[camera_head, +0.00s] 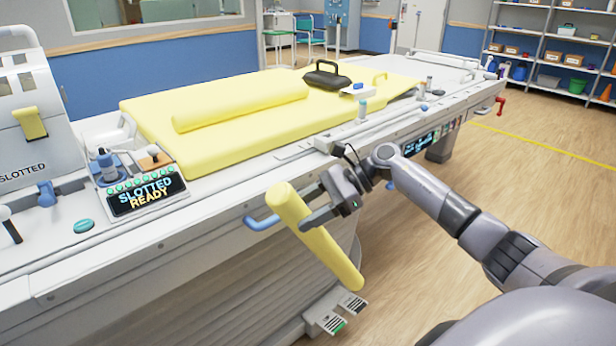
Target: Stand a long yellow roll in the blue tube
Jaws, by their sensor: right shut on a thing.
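My right gripper (318,208) is shut on a long yellow roll (333,258). The roll is tilted, its upper end toward the table and its lower end down to the right, in front of the table's side. Another long yellow roll (240,106) lies on the yellow mattress (200,157). I cannot make out a blue tube wide enough for the roll. A blue curved handle (262,222) sticks out of the table's side just left of the held roll's upper end. My left gripper is not in view.
The long white table (120,255) fills the left and middle. On it are a black bag (326,78), a panel reading "SLOTTED READY" (147,195) and a small blue knob (107,165). Foot pedals (335,312) lie below the roll. Floor at right is free.

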